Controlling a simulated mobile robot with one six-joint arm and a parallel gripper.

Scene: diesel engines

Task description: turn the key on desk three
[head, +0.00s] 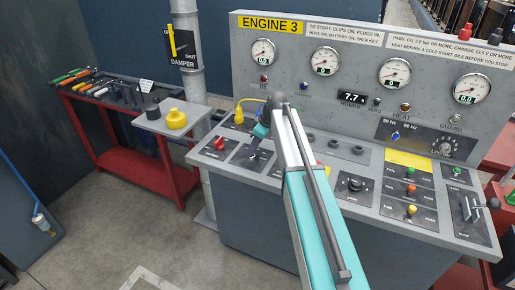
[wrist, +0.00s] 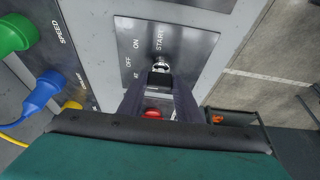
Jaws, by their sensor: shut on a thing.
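Desk three is the grey console with the yellow ENGINE 3 label (head: 270,25). Its key plate (head: 245,156) lies on the left part of the sloping top, partly behind my arm. In the wrist view the dark plate (wrist: 180,45) reads OFF, ON and START around the switch. The key (wrist: 161,67) stands in the switch, its metal part showing just beyond my fingertips. My gripper (wrist: 159,82) is shut on the key; it also shows over the plate in the head view (head: 257,146). Which mark the key points to cannot be told.
A red knob (head: 219,143) sits left of the key plate; it also shows under my fingers in the wrist view (wrist: 152,114). Blue (wrist: 38,95) and green (wrist: 14,35) plugs stand close by. A side shelf holds a yellow knobbed object (head: 176,119). Gauges line the upright panel.

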